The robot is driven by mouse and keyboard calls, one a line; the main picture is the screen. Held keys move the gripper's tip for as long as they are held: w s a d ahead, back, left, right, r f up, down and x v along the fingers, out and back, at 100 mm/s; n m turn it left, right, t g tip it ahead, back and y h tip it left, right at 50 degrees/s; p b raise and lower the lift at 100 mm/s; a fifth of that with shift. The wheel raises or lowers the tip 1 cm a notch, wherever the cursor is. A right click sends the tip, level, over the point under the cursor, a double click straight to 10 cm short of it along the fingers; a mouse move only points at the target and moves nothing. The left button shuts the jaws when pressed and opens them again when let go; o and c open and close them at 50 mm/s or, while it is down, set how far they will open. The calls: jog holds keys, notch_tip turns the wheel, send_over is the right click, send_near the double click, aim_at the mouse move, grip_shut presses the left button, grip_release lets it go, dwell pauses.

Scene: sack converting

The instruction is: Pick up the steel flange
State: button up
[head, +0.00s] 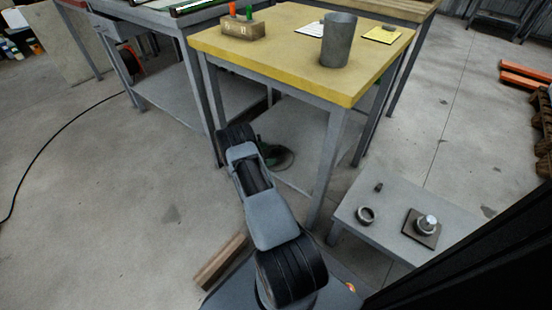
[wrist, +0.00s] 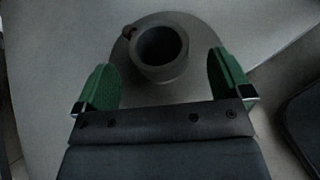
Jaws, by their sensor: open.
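The steel flange (wrist: 165,73) is a dark grey round disc with a raised hollow collar, lying on a flat grey surface. In the wrist view it sits between the green fingers of my gripper (wrist: 163,73), which are open. The collar's bore faces the camera, and a gap shows on each side of the collar. In the head view my gripper (head: 274,156) is low beside the yellow table, partly hidden behind my arm. A dark round shape shows there by the green finger, too small to make out clearly.
The yellow-topped table (head: 275,55) stands over my gripper's area, with a grey metal can (head: 338,42) and a block with colored pegs (head: 238,27) on it. A low grey table (head: 395,240) at right holds a ring and a square plate with a cylinder.

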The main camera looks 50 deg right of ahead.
aim_at(281, 152)
jog(key=b+x, duration=0.2)
jog(key=x, duration=0.3)
jog(key=c, duration=1.7)
jog(key=shift+w+d+r, duration=0.1)
jog(key=shift+r, duration=0.05)
grip_shut()
jog(key=shift+r, duration=0.15)
